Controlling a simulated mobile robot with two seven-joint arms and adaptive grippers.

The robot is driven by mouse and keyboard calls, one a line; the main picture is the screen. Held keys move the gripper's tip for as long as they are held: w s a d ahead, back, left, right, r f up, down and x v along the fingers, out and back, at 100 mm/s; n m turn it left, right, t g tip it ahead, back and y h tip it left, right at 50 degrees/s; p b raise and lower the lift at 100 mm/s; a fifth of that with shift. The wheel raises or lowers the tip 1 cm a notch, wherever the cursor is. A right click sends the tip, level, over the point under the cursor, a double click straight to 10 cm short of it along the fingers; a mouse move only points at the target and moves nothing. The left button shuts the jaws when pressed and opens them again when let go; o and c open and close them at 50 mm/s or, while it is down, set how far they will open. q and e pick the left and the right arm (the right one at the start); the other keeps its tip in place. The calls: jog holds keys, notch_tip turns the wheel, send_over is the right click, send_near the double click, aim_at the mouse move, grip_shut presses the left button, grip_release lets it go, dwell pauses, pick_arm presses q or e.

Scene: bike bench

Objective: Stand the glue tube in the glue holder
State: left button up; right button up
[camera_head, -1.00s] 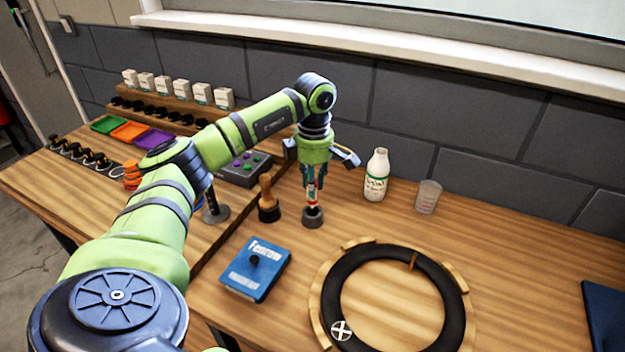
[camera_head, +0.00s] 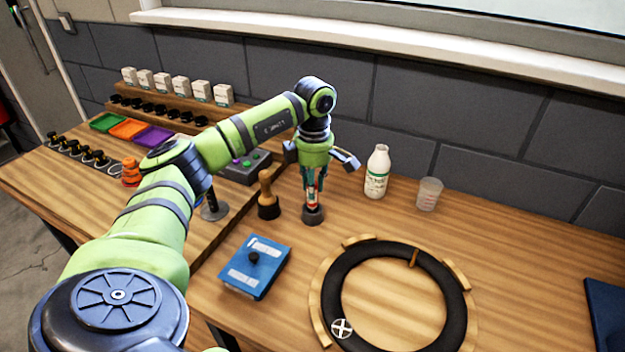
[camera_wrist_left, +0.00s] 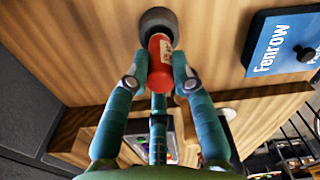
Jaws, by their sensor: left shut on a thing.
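The glue tube (camera_head: 312,198), red with a pale label, is upright between the fingers of my left gripper (camera_head: 312,190), which is shut on it. The glue holder (camera_head: 313,216) is a small dark grey round cup on the bench, directly below the tube. The tube's lower end meets the holder's mouth and looks to be inside it; the depth is hidden. In the left wrist view the red tube (camera_wrist_left: 160,62) is between the fingertips (camera_wrist_left: 160,82), with its far end at the grey holder (camera_wrist_left: 158,20). My right gripper is not in view.
A wooden-handled tool (camera_head: 267,200) stands close left of the holder. A blue box (camera_head: 270,275) lies in front. A white bottle (camera_head: 377,175) and a clear cup (camera_head: 429,194) stand to the right. A black tyre ring (camera_head: 340,285) lies at the front right.

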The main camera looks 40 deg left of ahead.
pick_arm(q)
jog(key=shift+f+b, duration=0.85)
jog(key=shift+f, duration=0.65)
jog(key=o, duration=1)
jog(key=shift+r, duration=0.1)
notch_tip(320, 180, up, 12)
jog(key=shift+w, duration=0.1)
